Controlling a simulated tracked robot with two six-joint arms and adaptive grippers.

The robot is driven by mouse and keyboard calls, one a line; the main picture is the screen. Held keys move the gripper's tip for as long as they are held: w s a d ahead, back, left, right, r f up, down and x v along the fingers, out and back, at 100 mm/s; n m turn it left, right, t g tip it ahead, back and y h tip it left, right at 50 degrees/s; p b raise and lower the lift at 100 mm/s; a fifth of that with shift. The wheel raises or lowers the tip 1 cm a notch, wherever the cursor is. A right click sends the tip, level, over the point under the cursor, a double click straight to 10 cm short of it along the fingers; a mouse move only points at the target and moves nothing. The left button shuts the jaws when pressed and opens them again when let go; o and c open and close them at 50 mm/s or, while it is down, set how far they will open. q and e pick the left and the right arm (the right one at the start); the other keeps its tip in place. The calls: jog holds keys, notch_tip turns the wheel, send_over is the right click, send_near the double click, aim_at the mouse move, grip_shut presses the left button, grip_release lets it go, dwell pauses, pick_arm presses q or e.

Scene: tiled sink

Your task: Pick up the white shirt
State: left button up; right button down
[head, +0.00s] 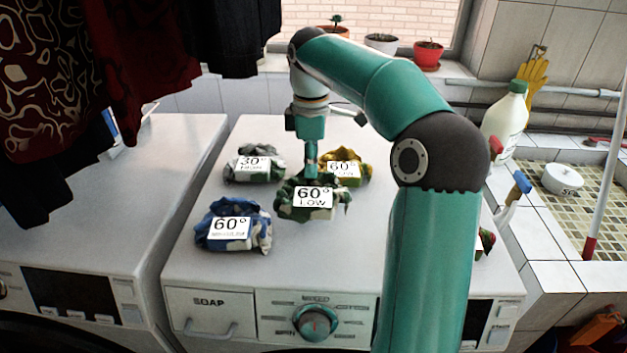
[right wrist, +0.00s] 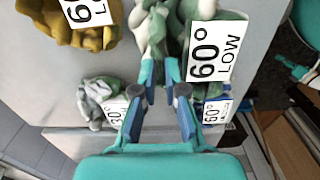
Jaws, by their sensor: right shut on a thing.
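My right gripper (head: 311,168) points down at a crumpled green-and-white cloth bundle (head: 327,212) labelled 60° LOW, over the middle of the right-hand machine. In the right wrist view, the fingers (right wrist: 162,76) are shut on this bundle (right wrist: 150,30). I cannot tell whether it is clear of the machine top. No plain white shirt shows. A pale grey-green and white bundle (head: 268,165) labelled 30° lies behind and left of the held one; it also shows in the right wrist view (right wrist: 97,92). My left gripper is not in view.
A yellow bundle (head: 352,181) and a blue-and-white bundle (head: 255,235) lie nearby on the machine top (head: 200,270). Another bundle (head: 486,240) is mostly hidden by my right arm. Dark clothes (head: 60,80) hang at upper left. A white bottle (head: 505,115) stands at right.

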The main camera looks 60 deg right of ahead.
jog(key=shift+f, duration=1.95)
jog(key=shift+b, duration=0.35)
jog(key=c, duration=1.2)
grip_release()
jog(key=shift+f, duration=0.1)
